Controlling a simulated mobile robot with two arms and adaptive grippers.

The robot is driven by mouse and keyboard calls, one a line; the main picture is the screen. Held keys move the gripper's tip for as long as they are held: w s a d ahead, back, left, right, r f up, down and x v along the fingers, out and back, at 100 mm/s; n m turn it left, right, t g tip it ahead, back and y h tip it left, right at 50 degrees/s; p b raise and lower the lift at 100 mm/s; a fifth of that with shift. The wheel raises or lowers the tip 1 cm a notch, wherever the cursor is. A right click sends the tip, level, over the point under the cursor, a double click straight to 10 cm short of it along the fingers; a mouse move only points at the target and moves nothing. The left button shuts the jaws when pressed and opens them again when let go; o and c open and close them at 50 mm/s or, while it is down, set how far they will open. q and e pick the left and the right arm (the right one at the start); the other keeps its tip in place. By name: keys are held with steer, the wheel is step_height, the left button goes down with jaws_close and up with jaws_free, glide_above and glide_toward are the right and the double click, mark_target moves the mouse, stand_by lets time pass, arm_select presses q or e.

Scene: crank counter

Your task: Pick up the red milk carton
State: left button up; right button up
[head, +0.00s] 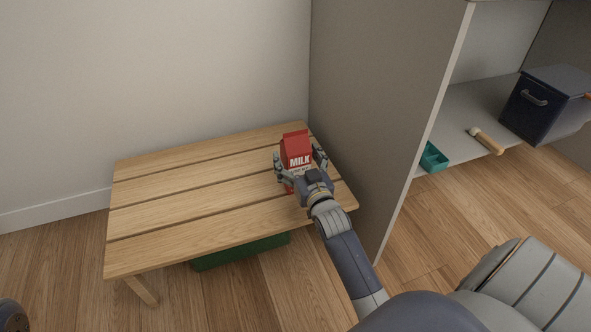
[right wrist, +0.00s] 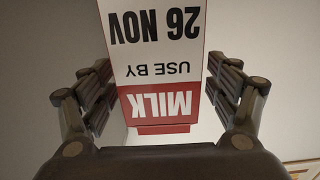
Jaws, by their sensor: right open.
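The red milk carton (head: 296,148) stands upright near the right end of the slatted wooden table (head: 190,187), in the head view. Its red and white face, with "MILK" and "USE BY 26 NOV", fills the middle of the right wrist view (right wrist: 160,60), upside down. My right gripper (head: 300,163) is open, with one finger on each side of the carton. In the right wrist view its fingers (right wrist: 160,90) stand apart, with a gap seen on the right side; contact on the left I cannot tell. The carton's lower part is partly hidden by the gripper.
A grey cabinet panel (head: 375,110) rises just right of the table. Its shelf (head: 455,125) holds a teal tray (head: 434,157), a wooden-handled tool (head: 487,141) and a dark box (head: 543,105). A green object (head: 240,251) is under the table. The rest of the tabletop is clear.

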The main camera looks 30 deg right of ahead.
steer(key=shift+w+d, duration=0.15)
steer(key=shift+w, duration=0.45)
steer(key=shift+c, duration=0.3)
steer(key=c, duration=1.3)
steer(key=shift+r, duration=0.2)
steer(key=c, duration=0.5)
steer(key=shift+r, duration=0.1)
